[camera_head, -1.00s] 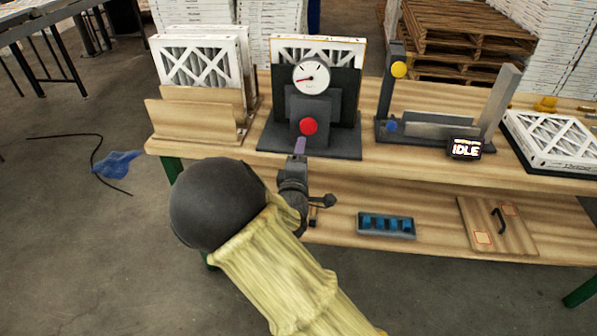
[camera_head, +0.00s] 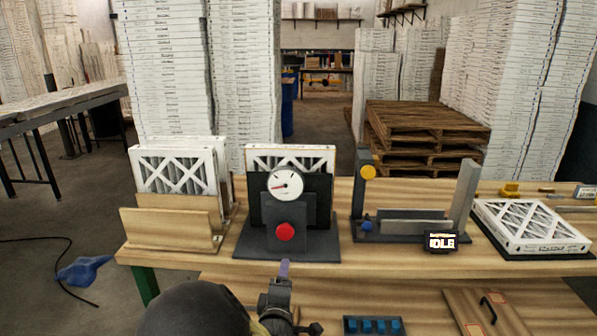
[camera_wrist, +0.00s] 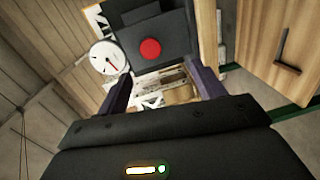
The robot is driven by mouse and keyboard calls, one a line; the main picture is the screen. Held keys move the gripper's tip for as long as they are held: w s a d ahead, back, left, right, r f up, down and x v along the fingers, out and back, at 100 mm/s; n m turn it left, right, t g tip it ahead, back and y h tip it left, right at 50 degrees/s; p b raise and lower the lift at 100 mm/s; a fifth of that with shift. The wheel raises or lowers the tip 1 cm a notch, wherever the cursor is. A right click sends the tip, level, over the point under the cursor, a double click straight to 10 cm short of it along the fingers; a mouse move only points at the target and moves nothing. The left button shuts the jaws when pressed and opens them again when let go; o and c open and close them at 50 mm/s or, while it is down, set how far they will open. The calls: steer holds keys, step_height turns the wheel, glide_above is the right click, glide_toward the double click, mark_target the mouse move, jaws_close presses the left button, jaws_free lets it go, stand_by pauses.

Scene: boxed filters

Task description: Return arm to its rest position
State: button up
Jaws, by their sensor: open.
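My gripper (camera_head: 284,268) is at the front edge of the workbench, below the red button of the gauge fixture, with my dark arm below it at the bottom of the head view. In the wrist view my gripper (camera_wrist: 160,85) is open, with its two dark purple fingers apart and nothing held between them. The gauge fixture (camera_head: 284,228) shows a round white dial and a red button (camera_head: 285,232). The button also shows ahead of the fingers in the wrist view (camera_wrist: 150,50), apart from them.
A wooden rack (camera_head: 172,226) holding boxed filters stands at left. A dark fixture (camera_head: 410,235) with an IDLE display (camera_head: 440,242) stands right of the gauge. A boxed filter (camera_head: 530,226) lies at far right. A blue tray (camera_head: 373,326) is on the lower shelf.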

steer(key=s+d+f+m+g+p, duration=0.2)
steer(key=s+d+m+g+p, duration=0.25)
steer(key=d+m+g, duration=0.55)
steer(key=s+d+r+m+g+p, duration=0.1)
steer(key=s+d+r+m+g, duration=0.1)
steer(key=s+d, duration=0.3)
steer(key=s+d+r+m+g+p, duration=0.2)
steer(key=s+d+r+m, duration=0.2)
steer(key=s, duration=0.6)
steer(key=shift+s+d+r+m+y, duration=0.3)
steer(key=shift+d+r+y, duration=0.1)
steer(key=shift+d+r, duration=0.2)
